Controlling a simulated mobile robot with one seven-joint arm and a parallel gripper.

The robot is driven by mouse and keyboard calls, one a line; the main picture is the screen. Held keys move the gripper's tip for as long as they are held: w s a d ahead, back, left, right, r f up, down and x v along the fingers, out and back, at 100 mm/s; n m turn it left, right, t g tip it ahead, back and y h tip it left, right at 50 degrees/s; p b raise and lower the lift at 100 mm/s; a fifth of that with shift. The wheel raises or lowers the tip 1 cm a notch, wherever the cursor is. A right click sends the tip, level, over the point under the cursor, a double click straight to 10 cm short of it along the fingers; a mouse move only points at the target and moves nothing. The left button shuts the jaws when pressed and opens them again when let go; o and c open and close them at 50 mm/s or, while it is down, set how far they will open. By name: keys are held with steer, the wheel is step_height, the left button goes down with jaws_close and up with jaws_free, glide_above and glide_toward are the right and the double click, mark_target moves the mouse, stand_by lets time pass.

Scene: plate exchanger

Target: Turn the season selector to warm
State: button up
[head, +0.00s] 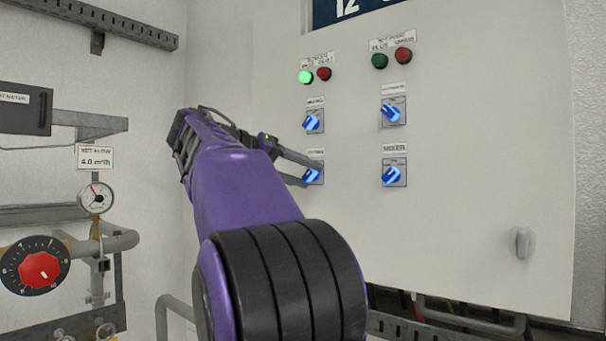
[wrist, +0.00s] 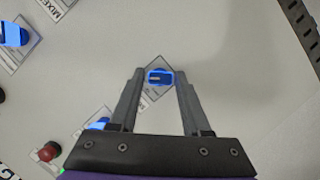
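A blue selector knob (head: 313,175) sits at the lower left of the four-knob group on the pale cabinet door; its label is too small to read, so I cannot confirm it is the season selector. My gripper (head: 309,172) is at this knob. In the wrist view the knob (wrist: 160,77) lies between the two fingertips of my gripper (wrist: 160,74), one finger on each side. The fingers are spread, with narrow gaps seeming to show beside the knob. Whether the tips reach around its sides in depth is hard to tell.
Other blue knobs sit above (head: 312,122), at upper right (head: 391,113) and at right under a MIXER label (head: 391,175). A lit green lamp (head: 306,77) and a red lamp (head: 324,73) are higher up. A door handle (head: 523,243) is at lower right. Pipes and a gauge (head: 96,198) stand left.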

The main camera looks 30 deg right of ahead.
steer(key=shift+o, duration=1)
steer(key=shift+a, duration=0.15)
steer(key=w+p+v, duration=0.1)
steer(key=p+v, duration=0.1)
steer(key=v, duration=1.5)
steer(key=shift+s, duration=0.5)
steer(key=shift+a, duration=0.1)
